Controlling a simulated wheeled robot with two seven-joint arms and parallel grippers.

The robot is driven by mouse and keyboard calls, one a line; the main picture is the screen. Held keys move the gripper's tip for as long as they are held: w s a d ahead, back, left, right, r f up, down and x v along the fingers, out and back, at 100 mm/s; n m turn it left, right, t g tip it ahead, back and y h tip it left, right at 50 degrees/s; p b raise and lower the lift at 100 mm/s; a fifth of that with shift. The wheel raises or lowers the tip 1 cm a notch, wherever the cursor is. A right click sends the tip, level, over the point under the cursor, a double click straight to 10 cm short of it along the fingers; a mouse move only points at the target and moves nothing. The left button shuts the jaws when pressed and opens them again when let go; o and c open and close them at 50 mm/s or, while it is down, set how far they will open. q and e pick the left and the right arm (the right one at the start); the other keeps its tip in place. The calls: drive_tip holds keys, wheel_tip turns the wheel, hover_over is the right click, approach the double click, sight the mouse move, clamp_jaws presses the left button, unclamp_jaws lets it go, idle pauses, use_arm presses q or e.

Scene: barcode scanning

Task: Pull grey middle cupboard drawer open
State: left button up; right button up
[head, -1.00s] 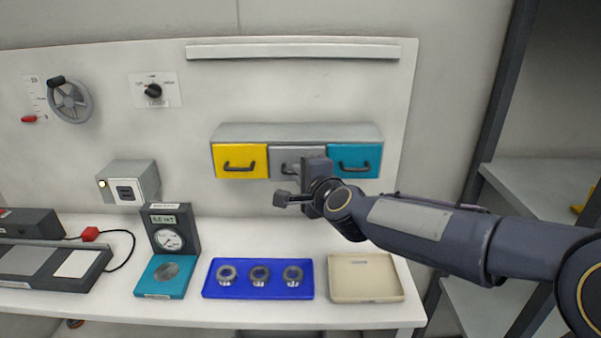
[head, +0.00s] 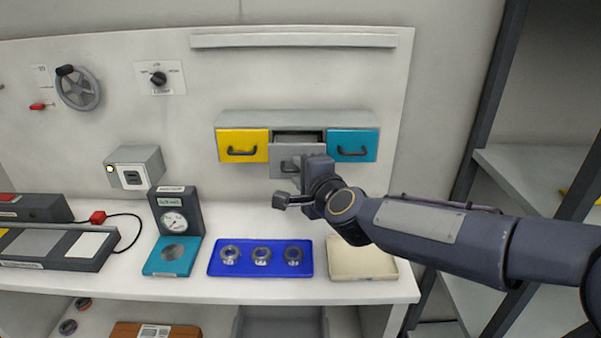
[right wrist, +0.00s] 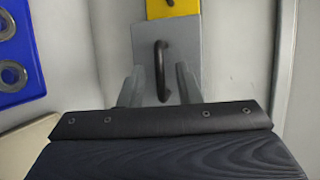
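The grey middle drawer (head: 285,153) stands out from the cupboard (head: 300,118), with a dark gap showing above its front. My right gripper (head: 308,169) is at the drawer front and hides its right part. In the right wrist view, the drawer's dark handle (right wrist: 160,72) lies between the two fingers of my right gripper (right wrist: 159,68). The fingers are spread, with a visible gap on each side of the handle. My left gripper is not in view.
A yellow drawer (head: 242,146) and a teal drawer (head: 352,146) flank it, both shut. Below, a blue tray (head: 245,271) holds several metal rings beside an empty beige tray (head: 362,260). A gauge (head: 175,222) stands left. A dark rack post (head: 490,110) rises at the right.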

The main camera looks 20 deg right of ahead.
drive_tip(key=shift+s, duration=0.1)
drive_tip(key=a+p+v, duration=0.1)
drive_tip(key=p+v, duration=0.1)
drive_tip(key=v, duration=0.5)
drive_tip(key=shift+s+d, duration=0.3)
drive_tip(key=shift+d, duration=0.2)
drive_tip(key=shift+s, duration=0.1)
drive_tip(key=s+d+f+n+g, duration=0.1)
drive_tip(key=s+f+n+g, duration=0.2)
drive_tip(key=s+f+n, duration=0.2)
drive_tip(key=s+d+f+n+g+y, duration=0.1)
drive_tip(key=s+f+n+g, duration=0.2)
drive_tip(key=s, duration=0.8)
drive_tip(key=s+d+f+n+g, duration=0.1)
drive_tip(key=s+f+n+g, duration=0.2)
drive_tip(key=s+f+n, duration=0.3)
drive_tip(key=shift+s+f+n+g+y, duration=0.4)
drive_tip(key=shift+s+n, duration=0.5)
drive_tip(key=shift+n, duration=0.1)
drive_tip(key=shift+r, duration=0.1)
